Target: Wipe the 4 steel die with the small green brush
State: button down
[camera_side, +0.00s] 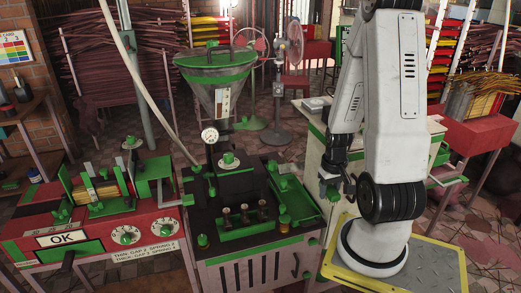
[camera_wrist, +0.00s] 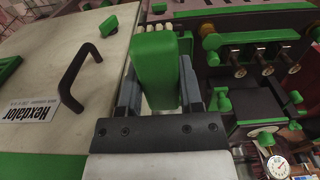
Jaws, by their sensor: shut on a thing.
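In the side view my gripper (camera_side: 335,190) hangs at the right of the black-topped machine (camera_side: 215,183), beside the pale cabinet, apart from the metal pieces. Three small metal pieces stand in a row on that machine, likely steel dies: left (camera_side: 226,215), middle (camera_side: 245,213) and right (camera_side: 262,209). They also show at the upper right of the wrist view (camera_wrist: 264,68). I cannot make out a fourth die.
A hopper (camera_side: 222,85) and a gauge (camera_side: 210,135) rise behind the machine top. A red machine (camera_side: 100,235) with an OK sign stands left. The pale cabinet (camera_wrist: 50,75) with a black handle is beside my gripper. Green rails and knobs edge the machine top.

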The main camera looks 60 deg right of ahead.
aim_at(329, 187)
jog(key=shift+r, duration=1.75)
jog(key=shift+w+r, duration=0.15)
jog(key=shift+w, duration=0.05)
jog(key=w+a+n, duration=0.2)
jog(key=w+n, duration=0.3)
jog(key=w, duration=1.1)
jog(key=w+a+n, duration=0.4)
jog(key=w+a, duration=0.4)
jog(key=w, duration=0.3)
jog(key=shift+w+a+f, duration=0.1)
jog(key=shift+a+f, duration=0.05)
jog(key=shift+f, duration=0.7)
jog(key=shift+w+a+f, duration=0.1)
jog(key=shift+a+f, duration=0.1)
jog(key=shift+f, duration=0.65)
jog(key=shift+w+a+f, duration=0.1)
jog(key=shift+a+f, duration=0.05)
jog(key=shift+f, duration=0.7)
